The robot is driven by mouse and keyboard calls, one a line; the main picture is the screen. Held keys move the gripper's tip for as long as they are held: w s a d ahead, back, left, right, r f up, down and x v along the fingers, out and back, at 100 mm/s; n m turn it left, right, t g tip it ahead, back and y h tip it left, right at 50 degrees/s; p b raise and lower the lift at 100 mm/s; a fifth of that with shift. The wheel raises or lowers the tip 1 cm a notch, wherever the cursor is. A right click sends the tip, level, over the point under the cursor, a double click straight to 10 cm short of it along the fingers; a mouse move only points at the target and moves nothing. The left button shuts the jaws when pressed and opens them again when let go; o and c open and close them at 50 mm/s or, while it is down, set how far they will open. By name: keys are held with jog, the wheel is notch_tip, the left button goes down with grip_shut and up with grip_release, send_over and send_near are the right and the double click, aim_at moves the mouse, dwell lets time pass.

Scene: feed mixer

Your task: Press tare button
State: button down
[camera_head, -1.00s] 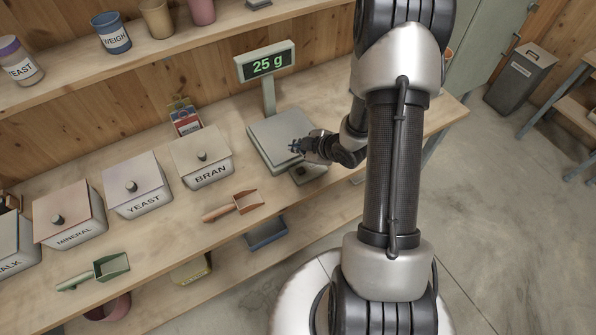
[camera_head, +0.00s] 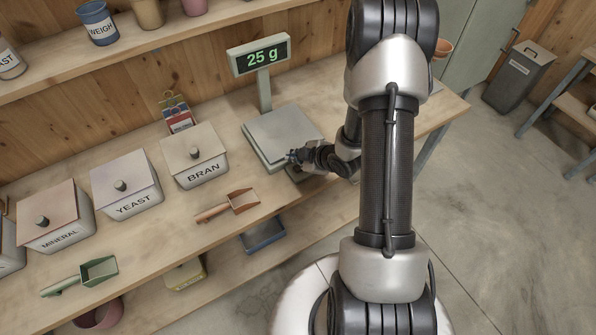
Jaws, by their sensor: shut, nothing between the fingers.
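The scale (camera_head: 283,128) stands on the bench with a bare grey plate. Its raised display (camera_head: 259,55) reads 25 g in green. My gripper (camera_head: 292,157) is shut and empty at the front edge of the scale, low over its front panel. The tare button cannot be made out, because my gripper and wrist cover most of that panel. I cannot tell whether my fingertips touch the scale.
Lidded bins marked BRAN (camera_head: 196,157), YEAST (camera_head: 127,188) and MINERAL (camera_head: 54,216) line the bench to the left. A brown scoop (camera_head: 240,202) and a green scoop (camera_head: 98,270) lie in front.

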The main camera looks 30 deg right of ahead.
aim_at(296, 170)
jog(key=shift+f+b, duration=0.55)
jog(key=shift+f, duration=0.4)
jog(key=shift+f, duration=0.1)
dwell(0.6)
jog(key=shift+f+b, duration=0.35)
jog(key=shift+b, duration=0.15)
jog(key=shift+f+b, duration=0.4)
jog(key=shift+b, duration=0.05)
dwell(0.5)
dwell(0.3)
jog(key=shift+r+p, duration=0.55)
jog(key=shift+r, duration=0.3)
jog(key=shift+r, duration=0.1)
jog(key=shift+r+p, duration=1.8)
jog(key=shift+r, duration=0.65)
